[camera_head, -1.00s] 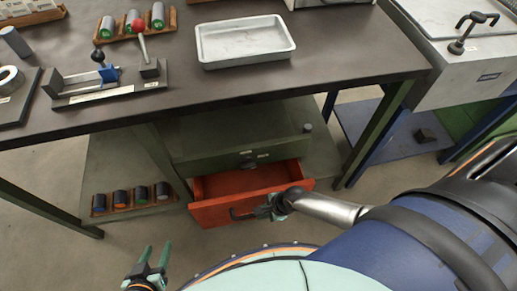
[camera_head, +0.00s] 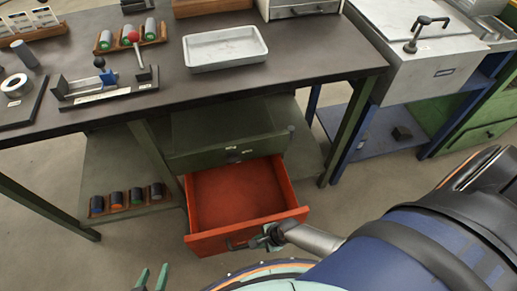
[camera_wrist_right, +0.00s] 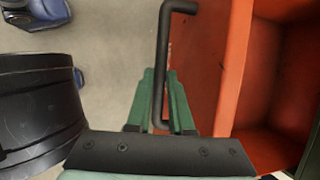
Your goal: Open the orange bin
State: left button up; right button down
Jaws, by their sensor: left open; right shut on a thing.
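The orange bin (camera_head: 243,240) is a drawer pulled well out from under the dark green cabinet (camera_head: 222,152) below the workbench. Its inside looks empty in the head view. My right gripper (camera_head: 262,241) is at its front face, and in the right wrist view the green fingers (camera_wrist_right: 161,105) are shut on the black bar handle (camera_wrist_right: 162,60). The bin's orange wall (camera_wrist_right: 235,65) also fills the right side of that view. My left gripper (camera_head: 152,279) is open and empty at the bottom edge of the head view, apart from the bin and partly cut off.
The workbench (camera_head: 160,93) above carries a metal tray (camera_head: 225,48), a clamp fixture (camera_head: 105,86) and racks of cylinders. A rack of dark cylinders (camera_head: 127,202) sits on the lower shelf left of the bin. A bench leg (camera_head: 350,135) stands right of it. Floor in front is clear.

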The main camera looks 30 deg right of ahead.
pick_arm(q)
jog(key=shift+s, duration=0.15)
pick_arm(e)
jog(key=shift+s, duration=0.2)
pick_arm(q)
jog(key=shift+w+r, duration=0.15)
jog(key=shift+w, duration=0.1)
pick_arm(e)
jog(key=c, duration=0.8)
grip_release()
jog(key=shift+w, duration=0.1)
pick_arm(q)
jog(key=shift+n+y, duration=0.3)
jog(key=shift+y, duration=0.2)
jog(key=a+r+p, duration=0.1)
jog(key=p, duration=0.1)
jog(key=s+a+r+p, duration=0.1)
jog(key=r+p, duration=0.1)
jog(key=a+r+p, duration=0.1)
jog(key=p, duration=0.2)
jog(key=shift+s+r, duration=0.3)
jog(key=shift+s, duration=0.05)
pick_arm(e)
jog(key=v, duration=1.2)
jog(key=shift+r, duration=0.2)
pick_arm(q)
jog(key=shift+w+r+t, duration=0.1)
jog(key=shift+w+t, duration=0.1)
jog(key=shift+t, duration=0.1)
